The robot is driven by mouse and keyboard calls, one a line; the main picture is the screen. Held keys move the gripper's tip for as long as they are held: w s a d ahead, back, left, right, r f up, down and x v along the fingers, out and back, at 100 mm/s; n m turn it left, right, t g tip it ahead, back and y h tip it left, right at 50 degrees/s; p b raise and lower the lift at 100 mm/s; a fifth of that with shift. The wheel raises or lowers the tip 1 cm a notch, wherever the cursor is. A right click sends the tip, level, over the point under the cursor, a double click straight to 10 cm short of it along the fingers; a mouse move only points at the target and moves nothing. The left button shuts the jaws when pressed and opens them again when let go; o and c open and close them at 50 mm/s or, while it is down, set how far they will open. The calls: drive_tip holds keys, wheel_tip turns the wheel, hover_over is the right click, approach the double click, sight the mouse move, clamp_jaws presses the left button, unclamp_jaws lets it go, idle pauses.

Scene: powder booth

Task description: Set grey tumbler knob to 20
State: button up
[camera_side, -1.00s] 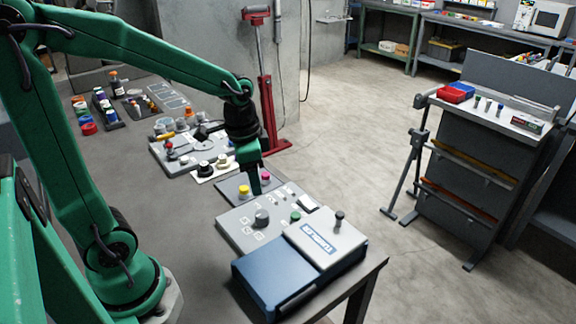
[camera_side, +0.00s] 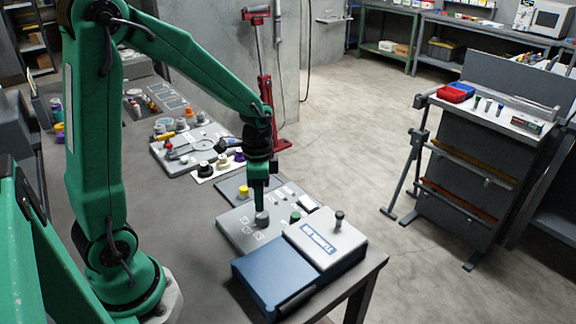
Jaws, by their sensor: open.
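A round grey knob (camera_side: 262,220) sits on a light grey panel (camera_side: 232,233) with small square printed marks in front of it; its setting is too small to read. My gripper (camera_side: 260,207) points down directly over this knob, its fingertips at or just above the knob's top; I cannot tell whether they touch it. The jaws are open, though the gap is hard to see from here. A dark upright knob (camera_side: 339,217) stands on the grey top of a blue box (camera_side: 268,277), right of my gripper.
A green button (camera_side: 295,216) is just right of my gripper on the same panel. A yellow button (camera_side: 244,191) is on the plate behind. Black knobs (camera_side: 206,168) and a grey dial board (camera_side: 170,158) lie farther back. The bench's front left is clear.

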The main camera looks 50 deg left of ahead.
sight(262, 218)
drive_tip(key=shift+s+d+f, duration=0.1)
drive_tip(key=shift+f, duration=3.2)
drive_tip(key=c, duration=1)
